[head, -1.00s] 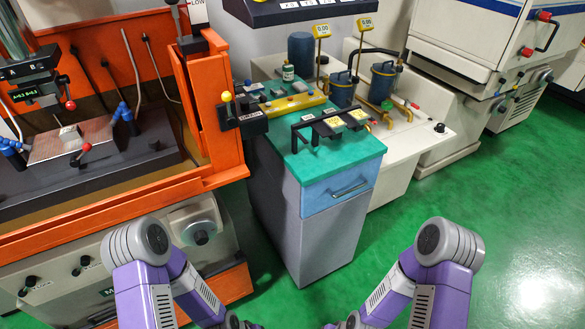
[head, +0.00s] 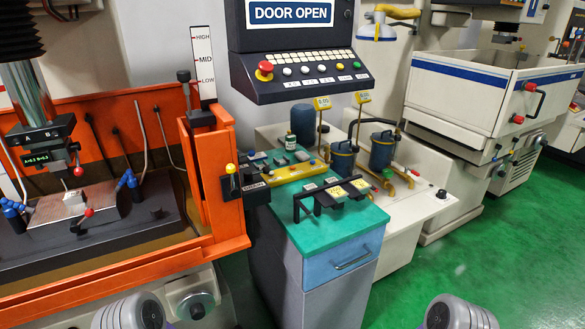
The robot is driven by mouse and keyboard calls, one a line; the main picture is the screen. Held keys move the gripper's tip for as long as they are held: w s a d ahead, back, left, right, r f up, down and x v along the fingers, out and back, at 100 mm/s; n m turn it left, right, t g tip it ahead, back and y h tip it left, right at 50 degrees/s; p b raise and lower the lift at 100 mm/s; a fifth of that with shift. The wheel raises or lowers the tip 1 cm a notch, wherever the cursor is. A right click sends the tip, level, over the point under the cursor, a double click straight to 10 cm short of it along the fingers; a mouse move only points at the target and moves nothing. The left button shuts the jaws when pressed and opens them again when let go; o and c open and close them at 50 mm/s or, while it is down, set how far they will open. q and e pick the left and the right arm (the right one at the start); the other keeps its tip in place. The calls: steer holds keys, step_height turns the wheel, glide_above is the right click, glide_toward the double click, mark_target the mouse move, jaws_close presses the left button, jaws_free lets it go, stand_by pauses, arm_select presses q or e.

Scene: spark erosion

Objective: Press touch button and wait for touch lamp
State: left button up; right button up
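A dark control panel (head: 300,88) stands at the top centre. Labels under the buttons are too small to read, so I cannot tell which is the touch button. No lamp can be identified as the touch lamp. The screen (head: 291,13) above the panel reads DOOR OPEN. Both my grippers are out of view; only grey parts of my arms show at the bottom edge.
An orange-framed tank (head: 120,275) with a workpiece (head: 74,203) is at left. A cabinet with a teal top (head: 350,222) stands below the panel, holding a black rack and small tools. White machines (head: 480,90) stand at right. Green floor (head: 470,235) is clear at lower right.

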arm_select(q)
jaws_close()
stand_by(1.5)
